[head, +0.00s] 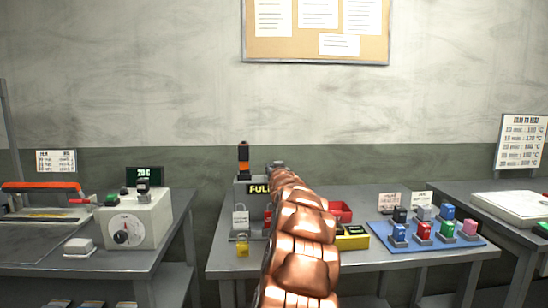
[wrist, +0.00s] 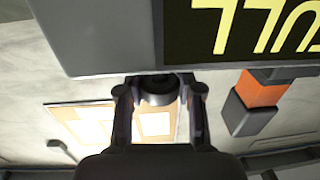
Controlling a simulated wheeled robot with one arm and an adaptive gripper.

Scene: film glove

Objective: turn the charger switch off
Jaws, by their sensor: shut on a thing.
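The charger (head: 242,190) is a grey box on the middle table with a dark display reading "FULL" in yellow. It fills the top of the wrist view (wrist: 95,35), upside down. An orange and black battery (head: 243,158) stands upright on it, also in the wrist view (wrist: 263,93). My gripper (head: 277,165) is at the charger's top right, mostly hidden behind my copper arm. In the wrist view my gripper (wrist: 160,98) has its two fingers on either side of a dark rounded switch (wrist: 158,88) at the charger's edge, shut on it. The switch's setting cannot be told.
A padlock with a tag (head: 242,244), a red bin (head: 341,211) and a yellow-black box (head: 353,237) are near my arm. A blue tray (head: 380,233) with several coloured blocks is to the right. A dial box (head: 148,222) stands on the left table.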

